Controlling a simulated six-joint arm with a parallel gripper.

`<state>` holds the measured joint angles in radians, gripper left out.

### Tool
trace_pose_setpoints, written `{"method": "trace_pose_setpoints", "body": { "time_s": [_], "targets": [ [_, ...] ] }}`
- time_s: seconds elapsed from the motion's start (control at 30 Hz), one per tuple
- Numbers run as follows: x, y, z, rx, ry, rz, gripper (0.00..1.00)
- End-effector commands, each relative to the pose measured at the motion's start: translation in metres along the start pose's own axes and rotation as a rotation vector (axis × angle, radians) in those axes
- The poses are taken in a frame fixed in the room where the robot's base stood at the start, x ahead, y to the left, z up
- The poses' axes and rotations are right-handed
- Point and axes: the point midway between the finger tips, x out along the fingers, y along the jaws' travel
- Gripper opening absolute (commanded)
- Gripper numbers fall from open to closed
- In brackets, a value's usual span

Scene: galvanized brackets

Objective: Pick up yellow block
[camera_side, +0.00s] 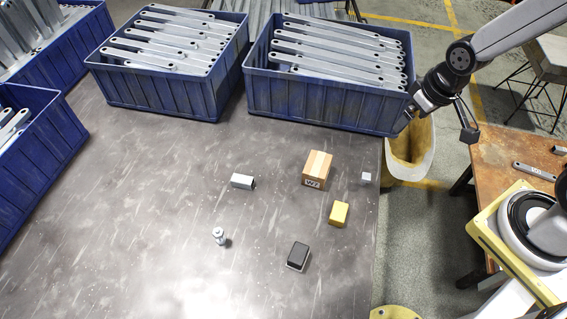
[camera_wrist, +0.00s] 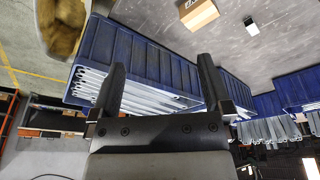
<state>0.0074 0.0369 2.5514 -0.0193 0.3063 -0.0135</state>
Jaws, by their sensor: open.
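The yellow block (camera_side: 339,214) lies on the grey table at the right, in front of a wooden block. It does not show in the wrist view. My gripper (camera_side: 438,122) is up at the right edge of the table, near the corner of a blue crate, well apart from the yellow block. In the wrist view my gripper (camera_wrist: 158,85) has its two dark fingers spread, with nothing between them.
A wooden block (camera_side: 317,168), a metal block (camera_side: 242,181), a black block (camera_side: 298,255), a small light cube (camera_side: 367,178) and a metal bolt-like part (camera_side: 219,236) stand apart on the table. Blue crates (camera_side: 325,106) of brackets line the back. The table's front left is clear.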

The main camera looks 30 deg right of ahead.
Motion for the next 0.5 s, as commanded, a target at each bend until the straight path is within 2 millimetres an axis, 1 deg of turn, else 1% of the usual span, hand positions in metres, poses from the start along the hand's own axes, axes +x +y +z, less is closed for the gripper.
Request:
{"method": "trace_pose_setpoints", "body": {
  "time_s": [0.17,0.5],
  "targets": [
    [0.022,0.008,-0.008,-0.062,0.028,0.015,1.00],
    [0.083,0.020,-0.025,-0.246,0.127,0.019,1.00]
  ]
}}
